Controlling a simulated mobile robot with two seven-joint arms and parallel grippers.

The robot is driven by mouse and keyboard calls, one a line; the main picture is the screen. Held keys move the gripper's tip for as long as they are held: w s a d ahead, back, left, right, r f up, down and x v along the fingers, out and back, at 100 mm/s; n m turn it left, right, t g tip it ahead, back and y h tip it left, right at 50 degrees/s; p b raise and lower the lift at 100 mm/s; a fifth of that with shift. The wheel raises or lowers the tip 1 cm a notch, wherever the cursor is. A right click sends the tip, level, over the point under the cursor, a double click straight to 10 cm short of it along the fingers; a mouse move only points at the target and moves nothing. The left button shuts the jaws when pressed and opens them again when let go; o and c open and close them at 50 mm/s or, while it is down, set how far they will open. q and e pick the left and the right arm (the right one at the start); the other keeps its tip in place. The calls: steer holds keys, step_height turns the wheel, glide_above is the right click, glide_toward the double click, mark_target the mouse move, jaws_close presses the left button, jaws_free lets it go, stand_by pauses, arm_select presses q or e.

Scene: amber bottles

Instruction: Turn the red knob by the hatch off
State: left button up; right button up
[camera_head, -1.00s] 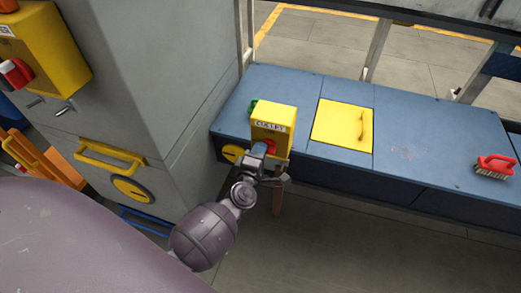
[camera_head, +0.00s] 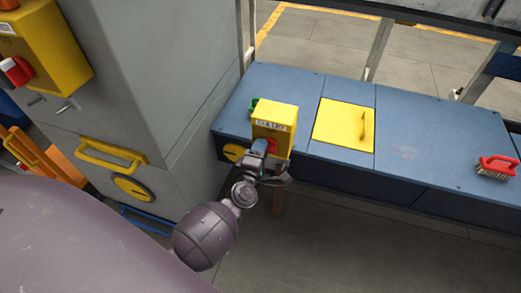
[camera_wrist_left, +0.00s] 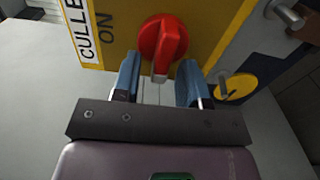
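The red knob (camera_head: 272,147) sits on the front of a yellow box (camera_head: 275,118) on the blue bench, left of the yellow hatch (camera_head: 343,124). In the left wrist view the red knob (camera_wrist_left: 163,42) has its grip ridge near upright, with "ON" printed to its left. My left gripper (camera_head: 264,150) is at the front of the box. The wrist view shows its two blue fingers (camera_wrist_left: 160,80) apart, one to each side below the knob, with a gap between them. Whether they touch the knob cannot be told. My right gripper is not in view.
A grey cabinet (camera_head: 165,90) stands to the left, with another yellow box (camera_head: 45,45) bearing a red knob. A red brush (camera_head: 496,166) lies at the right of the blue bench (camera_head: 420,140). Floor in front of the bench is clear.

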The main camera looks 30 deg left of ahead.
arm_select(q)
steer(key=v, duration=1.1)
steer(key=shift+p, duration=0.45)
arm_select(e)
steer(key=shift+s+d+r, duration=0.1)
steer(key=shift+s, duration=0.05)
arm_select(q)
steer(key=shift+r, duration=0.1)
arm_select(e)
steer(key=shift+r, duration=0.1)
arm_select(q)
steer(key=s+d+r+m+h+p, duration=0.1)
steer(key=s+r+m+h+p, duration=0.4)
steer(key=m, duration=0.4)
steer(key=s+a+r+m+g+p, duration=0.2)
steer(key=s+m+g+p, duration=0.3)
steer(key=s+m, duration=0.8)
steer(key=s+g, duration=0.1)
steer(key=s, duration=0.3)
steer(key=shift+a+r, duration=0.15)
steer(key=shift+r, duration=0.2)
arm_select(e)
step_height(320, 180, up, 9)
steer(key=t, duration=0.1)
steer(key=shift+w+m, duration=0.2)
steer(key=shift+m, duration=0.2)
